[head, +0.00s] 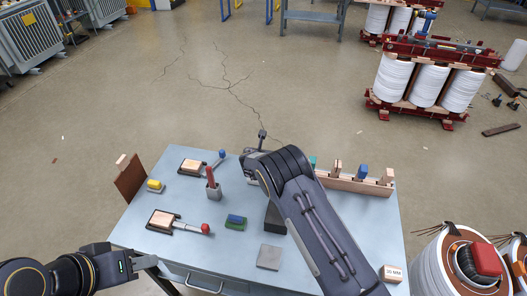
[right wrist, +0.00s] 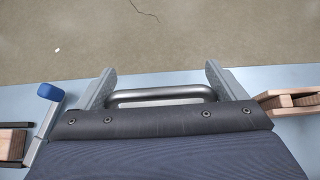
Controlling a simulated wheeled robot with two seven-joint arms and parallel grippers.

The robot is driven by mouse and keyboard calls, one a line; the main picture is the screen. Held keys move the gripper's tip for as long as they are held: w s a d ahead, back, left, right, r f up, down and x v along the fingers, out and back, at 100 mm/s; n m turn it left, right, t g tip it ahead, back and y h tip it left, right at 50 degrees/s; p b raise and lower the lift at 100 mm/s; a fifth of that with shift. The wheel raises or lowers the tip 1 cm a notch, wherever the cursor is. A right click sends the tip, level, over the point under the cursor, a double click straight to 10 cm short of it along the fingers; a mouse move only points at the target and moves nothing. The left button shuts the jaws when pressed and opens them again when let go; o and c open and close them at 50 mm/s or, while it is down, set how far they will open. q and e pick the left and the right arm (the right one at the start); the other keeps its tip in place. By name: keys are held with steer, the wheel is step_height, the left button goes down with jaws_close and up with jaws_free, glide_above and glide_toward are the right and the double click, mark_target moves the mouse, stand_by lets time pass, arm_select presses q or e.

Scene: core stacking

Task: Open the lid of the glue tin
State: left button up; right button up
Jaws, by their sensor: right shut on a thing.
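My right gripper's fingers stand on either side of a dark curved bar, like a handle, in the right wrist view (right wrist: 160,95), and are shut on it. What the bar belongs to is hidden below. In the head view my right arm covers most of that gripper; a small part of it (head: 250,156) shows at the table's far side. A dark box (head: 274,218) is half covered by the arm; I cannot tell whether it is the glue tin. My left gripper (head: 146,262) is empty over the table's front left edge; its opening is unclear.
A wooden rack (head: 350,184) is at the back right.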

steer(key=o, duration=1.1)
steer(key=b+v, duration=0.2)
steer(key=v, duration=0.5)
steer(key=shift+f, duration=0.1)
steer(key=shift+s+r, duration=0.3)
